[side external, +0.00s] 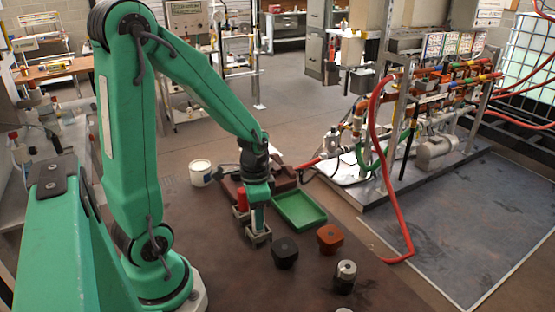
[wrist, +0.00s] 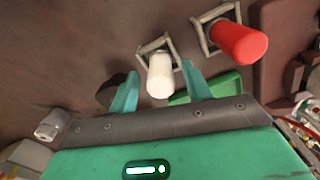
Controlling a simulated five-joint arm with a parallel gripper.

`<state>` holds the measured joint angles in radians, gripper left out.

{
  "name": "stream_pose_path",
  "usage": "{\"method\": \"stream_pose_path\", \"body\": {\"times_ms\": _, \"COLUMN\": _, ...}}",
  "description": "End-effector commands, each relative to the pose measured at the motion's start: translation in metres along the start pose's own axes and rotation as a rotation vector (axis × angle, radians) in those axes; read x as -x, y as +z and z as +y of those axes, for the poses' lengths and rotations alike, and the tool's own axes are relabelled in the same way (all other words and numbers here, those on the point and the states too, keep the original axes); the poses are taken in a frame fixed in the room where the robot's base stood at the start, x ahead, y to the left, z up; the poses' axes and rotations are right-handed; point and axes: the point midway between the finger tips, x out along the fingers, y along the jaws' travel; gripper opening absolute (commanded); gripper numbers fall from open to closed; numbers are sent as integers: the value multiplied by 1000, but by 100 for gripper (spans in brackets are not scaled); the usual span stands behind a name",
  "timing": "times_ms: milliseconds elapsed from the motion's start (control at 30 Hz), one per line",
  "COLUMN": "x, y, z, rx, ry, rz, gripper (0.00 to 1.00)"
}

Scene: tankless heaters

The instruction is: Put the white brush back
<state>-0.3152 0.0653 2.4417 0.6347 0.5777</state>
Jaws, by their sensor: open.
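The white brush (wrist: 160,77) shows as a pale, rounded handle in the wrist view. Its far end sits within a square metal-coloured holder (wrist: 145,50), which also shows in the side view (side external: 258,238). My gripper (wrist: 160,68) is open, with one teal finger on each side of the white handle. I cannot tell whether either finger touches it. In the side view my gripper (side external: 257,212) points down over the holder, and the white brush cannot be made out there. A red handle (wrist: 240,44) stands in a second square holder beside it.
A green tray (side external: 318,221) lies right of my gripper. A black block (side external: 285,252), an orange-brown block (side external: 330,238) and a metal cylinder (side external: 345,274) stand in front. A white tub (side external: 200,173) stands behind on the left. The front-left table area is clear.

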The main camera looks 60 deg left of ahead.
Motion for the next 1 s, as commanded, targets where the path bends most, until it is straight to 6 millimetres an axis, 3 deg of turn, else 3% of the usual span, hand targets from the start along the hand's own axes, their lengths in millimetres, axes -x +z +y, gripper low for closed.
{"method": "stream_pose_path", "body": {"times_ms": 267, "x": 8, "y": -1, "z": 0, "rx": 0, "ry": -2, "rz": 3, "gripper": 49}}
{"method": "stream_pose_path", "body": {"times_ms": 467, "x": 25, "y": -1, "z": -1, "rx": 0, "ry": -3, "rz": 5, "gripper": 49}}
{"method": "stream_pose_path", "body": {"times_ms": 1000, "x": 102, "y": 0, "z": 0, "rx": 0, "ry": -2, "rz": 4, "gripper": 49}}
